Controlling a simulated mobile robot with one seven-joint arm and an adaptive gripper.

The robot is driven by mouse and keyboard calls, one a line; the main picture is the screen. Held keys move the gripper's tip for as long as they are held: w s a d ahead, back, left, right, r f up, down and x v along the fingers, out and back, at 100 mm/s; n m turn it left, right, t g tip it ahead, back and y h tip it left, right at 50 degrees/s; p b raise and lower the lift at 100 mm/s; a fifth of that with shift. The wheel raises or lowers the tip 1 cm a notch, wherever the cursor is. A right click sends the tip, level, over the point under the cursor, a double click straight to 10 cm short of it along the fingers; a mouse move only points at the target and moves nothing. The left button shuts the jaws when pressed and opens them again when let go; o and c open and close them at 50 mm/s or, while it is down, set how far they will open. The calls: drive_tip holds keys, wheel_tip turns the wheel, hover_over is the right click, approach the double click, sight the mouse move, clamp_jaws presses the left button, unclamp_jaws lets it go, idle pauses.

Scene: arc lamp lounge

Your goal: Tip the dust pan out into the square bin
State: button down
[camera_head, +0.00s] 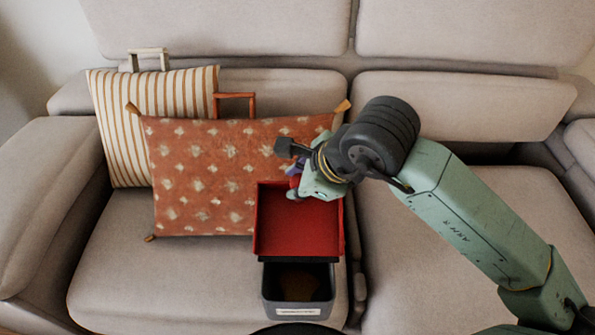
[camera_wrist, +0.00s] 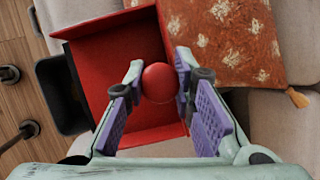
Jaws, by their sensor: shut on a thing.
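The red dust pan (camera_head: 297,222) hangs over the sofa seat in the head view, its black front lip just above the square bin's back edge. The pan's visible floor looks bare. My gripper (camera_head: 297,183) is at the pan's back end, shut on its handle. In the wrist view, the handle's round red end (camera_wrist: 158,83) sits between the fingers of my gripper (camera_wrist: 159,68), with the open red pan (camera_wrist: 112,62) beyond. The dark grey square bin (camera_head: 298,311) has a white label in front and a brownish patch inside. It also shows in the wrist view (camera_wrist: 62,98).
An orange patterned cushion (camera_head: 205,180) leans close to the pan's left side, with a striped cushion (camera_head: 120,150) behind it. The sofa seat (camera_head: 430,265) to the right is clear except for my arm above it.

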drive_tip(key=shift+w+f+g+p, duration=0.15)
drive_tip(key=shift+w+g+p, duration=0.35)
drive_tip(key=shift+p, duration=0.45)
drive_tip(key=shift+w+f+g+p, duration=0.15)
drive_tip(key=shift+w+g+p, duration=0.3)
drive_tip(key=shift+p, duration=0.5)
drive_tip(key=w+f+m+g+p, duration=0.1)
drive_tip(key=w+f+g+p, duration=0.1)
drive_tip(key=p, duration=0.3)
drive_tip(key=shift+w+f+g, duration=0.25)
drive_tip(key=shift+w+f, duration=0.05)
drive_tip(key=shift+r, duration=2.25)
drive_tip(key=shift+s, duration=0.15)
